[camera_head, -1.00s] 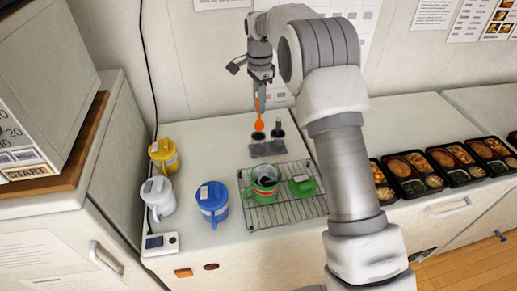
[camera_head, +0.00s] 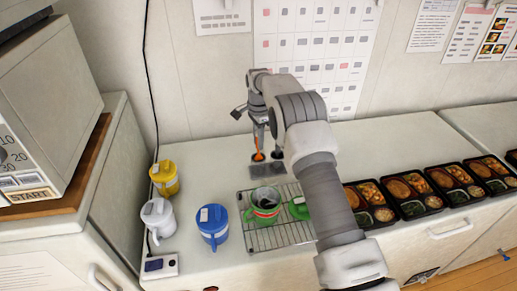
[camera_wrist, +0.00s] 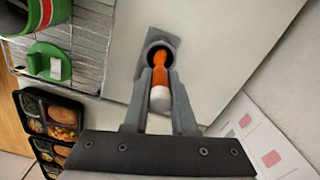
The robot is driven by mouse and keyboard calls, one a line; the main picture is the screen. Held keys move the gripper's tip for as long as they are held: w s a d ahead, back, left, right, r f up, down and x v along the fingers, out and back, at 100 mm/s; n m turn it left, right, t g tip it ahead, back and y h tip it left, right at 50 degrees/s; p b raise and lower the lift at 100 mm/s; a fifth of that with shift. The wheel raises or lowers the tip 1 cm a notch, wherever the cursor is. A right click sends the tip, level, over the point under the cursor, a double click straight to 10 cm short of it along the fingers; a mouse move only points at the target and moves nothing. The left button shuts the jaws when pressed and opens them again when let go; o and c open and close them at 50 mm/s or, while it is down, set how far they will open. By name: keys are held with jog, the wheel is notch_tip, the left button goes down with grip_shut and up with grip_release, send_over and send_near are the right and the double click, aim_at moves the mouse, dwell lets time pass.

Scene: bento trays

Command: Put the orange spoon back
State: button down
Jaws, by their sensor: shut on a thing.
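The orange spoon (camera_head: 258,154) hangs upright, bowl down, from my gripper (camera_head: 259,138), which is shut on its handle. In the wrist view the spoon (camera_wrist: 161,70) shows its pale handle end between my gripper's fingers (camera_wrist: 160,82). Its orange part lines up with a dark round opening of the grey holder (camera_wrist: 171,42). In the head view the spoon's bowl is at the left opening of the holder (camera_head: 265,169). How deep it sits there I cannot tell. A dark utensil (camera_head: 277,154) stands at the right opening.
A wire rack (camera_head: 282,236) with a green-and-red mug (camera_head: 265,204) and a green lid (camera_head: 298,208) stands in front of the holder. Yellow (camera_head: 164,178), white (camera_head: 158,217) and blue (camera_head: 212,226) lidded cups stand left. Several bento trays (camera_head: 364,205) line the right.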

jog(key=shift+f, duration=1.95)
jog(key=c, duration=0.7)
grip_release()
jog(key=shift+r+p, duration=0.15)
jog(key=shift+p, duration=0.15)
